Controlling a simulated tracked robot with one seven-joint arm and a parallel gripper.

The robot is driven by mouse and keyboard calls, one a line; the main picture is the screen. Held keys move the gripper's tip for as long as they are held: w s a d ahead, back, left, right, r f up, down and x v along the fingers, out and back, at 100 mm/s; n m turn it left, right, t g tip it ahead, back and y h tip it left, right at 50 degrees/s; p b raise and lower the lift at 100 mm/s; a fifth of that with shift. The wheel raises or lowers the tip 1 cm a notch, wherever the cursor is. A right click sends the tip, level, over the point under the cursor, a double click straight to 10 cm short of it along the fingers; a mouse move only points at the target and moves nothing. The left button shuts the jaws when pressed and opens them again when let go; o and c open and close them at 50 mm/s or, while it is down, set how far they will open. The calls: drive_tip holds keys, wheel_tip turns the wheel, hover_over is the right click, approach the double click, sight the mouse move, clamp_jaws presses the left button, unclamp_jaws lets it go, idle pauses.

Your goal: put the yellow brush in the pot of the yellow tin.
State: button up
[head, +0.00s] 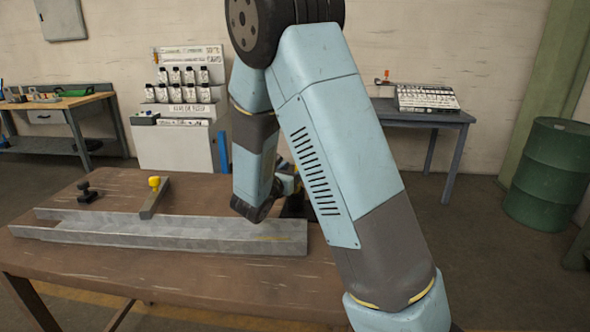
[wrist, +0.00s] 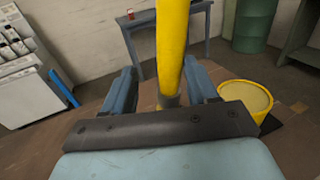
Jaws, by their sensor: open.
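The yellow brush (wrist: 171,45) shows in the wrist view as an upright yellow handle with a grey part at its lower end. My gripper (wrist: 163,82) is open, with one blue finger on each side of the brush. I cannot tell whether either finger touches it. The brush's lowest part is hidden behind the gripper's dark plate. The yellow tin (wrist: 246,97) stands just right of the right finger, its round yellow top showing and its lower side partly hidden. In the head view my arm hides the gripper's fingers, the brush and the tin.
The brown table (head: 210,285) holds long grey metal rails (head: 170,232). A grey bar with a yellow knob (head: 154,183) and a small black part (head: 87,192) lie behind them. A bottle stand (head: 185,95), a side table (head: 425,115) and a green drum (head: 548,172) stand farther back.

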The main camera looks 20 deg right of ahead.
drive_tip(key=v, duration=1)
drive_tip(key=s+d+r+m+g+y, duration=0.2)
drive_tip(key=s+d+r+m+g, duration=0.1)
drive_tip(key=s+d+m+g, duration=0.4)
drive_tip(key=s+d+r+m+g+y, duration=0.1)
drive_tip(key=s+d+r+m+g, duration=0.25)
drive_tip(key=s+d+m, duration=0.45)
drive_tip(key=s+a+r+m+t+y, duration=0.1)
drive_tip(key=s+a+r+m+y, duration=0.2)
drive_tip(key=s+m+y, duration=0.2)
drive_tip(key=s+a+r+m+t+y, duration=0.2)
drive_tip(key=s+a+r+m+y, duration=0.1)
drive_tip(key=s+m, duration=0.4)
drive_tip(key=shift+s+a+r+y, duration=0.2)
drive_tip(key=shift+r+y, duration=0.55)
drive_tip(key=shift+y, duration=0.15)
